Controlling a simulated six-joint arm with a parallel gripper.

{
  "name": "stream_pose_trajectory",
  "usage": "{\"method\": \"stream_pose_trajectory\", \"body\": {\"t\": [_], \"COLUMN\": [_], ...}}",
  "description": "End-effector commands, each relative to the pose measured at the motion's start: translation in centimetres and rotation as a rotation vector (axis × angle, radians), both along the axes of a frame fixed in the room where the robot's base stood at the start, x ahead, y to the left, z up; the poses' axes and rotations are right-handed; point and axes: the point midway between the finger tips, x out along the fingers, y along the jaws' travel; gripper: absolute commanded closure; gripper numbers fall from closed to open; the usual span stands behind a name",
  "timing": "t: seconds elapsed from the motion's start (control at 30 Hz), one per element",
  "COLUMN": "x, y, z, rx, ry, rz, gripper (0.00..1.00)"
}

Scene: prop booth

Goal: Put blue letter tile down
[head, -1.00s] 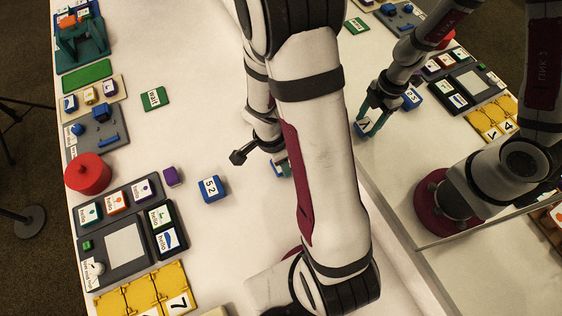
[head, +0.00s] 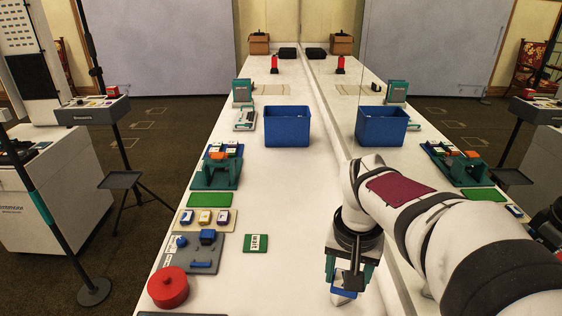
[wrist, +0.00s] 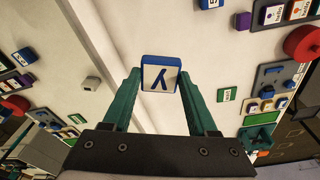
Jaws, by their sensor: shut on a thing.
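The blue letter tile (head: 343,293) is low in the head view, under my wrist near the mirror side of the white table. In the wrist view the blue letter tile (wrist: 160,76) shows a white face with a dark blue letter, like an upside-down Y. My gripper (head: 346,283) points down with its green fingers shut on the tile's two sides. My gripper also shows in the wrist view (wrist: 159,80). Part of the tile is hidden by the fingers in the head view. I cannot tell whether it touches the table.
A mirror (head: 345,90) runs along the table's right edge and doubles the scene. A green "wait" tile (head: 255,243), a red round container (head: 168,288), a grey board (head: 192,253) and a blue bin (head: 287,127) stand to the left and farther back. The middle table surface is clear.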

Motion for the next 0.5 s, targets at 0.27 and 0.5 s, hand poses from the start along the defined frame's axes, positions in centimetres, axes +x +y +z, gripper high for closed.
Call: {"method": "stream_pose_trajectory", "body": {"t": [0.27, 0.5], "x": [0.3, 0.3], "y": [1.9, 1.9], "z": [4.2, 4.2], "rx": [0.007, 0.007], "ry": [-0.024, -0.023], "rz": [0.347, 0.354], "gripper": [0.94, 0.94]}}
